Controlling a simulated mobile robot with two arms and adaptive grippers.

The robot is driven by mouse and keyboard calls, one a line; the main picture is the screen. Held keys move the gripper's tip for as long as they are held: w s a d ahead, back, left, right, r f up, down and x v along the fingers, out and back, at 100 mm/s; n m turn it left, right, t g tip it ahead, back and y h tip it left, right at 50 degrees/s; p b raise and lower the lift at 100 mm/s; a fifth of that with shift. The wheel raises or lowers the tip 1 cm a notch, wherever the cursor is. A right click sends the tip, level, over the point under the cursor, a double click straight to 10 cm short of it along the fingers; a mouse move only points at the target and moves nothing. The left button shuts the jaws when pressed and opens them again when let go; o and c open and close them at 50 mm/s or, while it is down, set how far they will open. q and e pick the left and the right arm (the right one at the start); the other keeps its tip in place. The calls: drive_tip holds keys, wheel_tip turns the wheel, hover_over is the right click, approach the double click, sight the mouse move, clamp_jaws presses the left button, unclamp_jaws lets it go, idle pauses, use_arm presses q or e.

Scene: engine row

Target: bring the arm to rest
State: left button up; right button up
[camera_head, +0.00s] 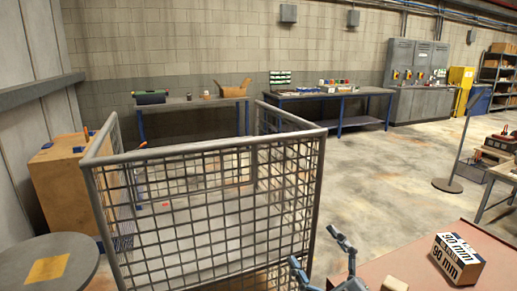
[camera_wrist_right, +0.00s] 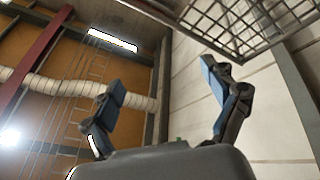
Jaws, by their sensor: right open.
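My right gripper (camera_head: 315,250) shows at the bottom of the head view, beside the near right corner of a wire mesh cage. Its two blue-grey fingers are spread apart. The right wrist view also shows the fingers of this gripper (camera_wrist_right: 162,76) wide apart, with nothing between them. My left gripper is in neither view.
The open-topped mesh cage (camera_head: 322,135) fills the middle foreground. A reddish table (camera_head: 415,262) at the lower right carries a box marked 90 mm (camera_head: 457,258). A round grey table (camera_head: 75,278) stands at lower left.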

drive_tip(key=s+d+f+m+g+h, duration=0.2)
drive_tip(key=d+f+m+h, duration=0.4)
drive_tip(key=f+h, duration=0.15)
drive_tip(key=s+d+f+m+g+h, duration=0.2)
drive_tip(key=s+d+f+m+h, duration=0.1)
drive_tip(key=d+f+m+h, duration=0.4)
drive_tip(key=s+a+f+g+y, duration=0.2)
drive_tip(key=s+f+g, duration=0.5)
drive_tip(key=s, duration=0.4)
drive_tip(key=s+a+f+g+y, duration=0.15)
drive_tip(key=s+f+g, duration=0.35)
drive_tip(key=s+f, duration=0.5)
drive_tip(key=s+f+g, duration=0.1)
drive_tip(key=s+f, duration=0.2)
drive_tip(key=f, duration=2.4)
drive_tip(key=s+d+f+g, duration=0.1)
drive_tip(key=s+d+f, duration=0.2)
drive_tip(key=s+f, duration=1.1)
drive_tip(key=shift+s+h, duration=0.3)
drive_tip(key=shift+s, duration=0.75)
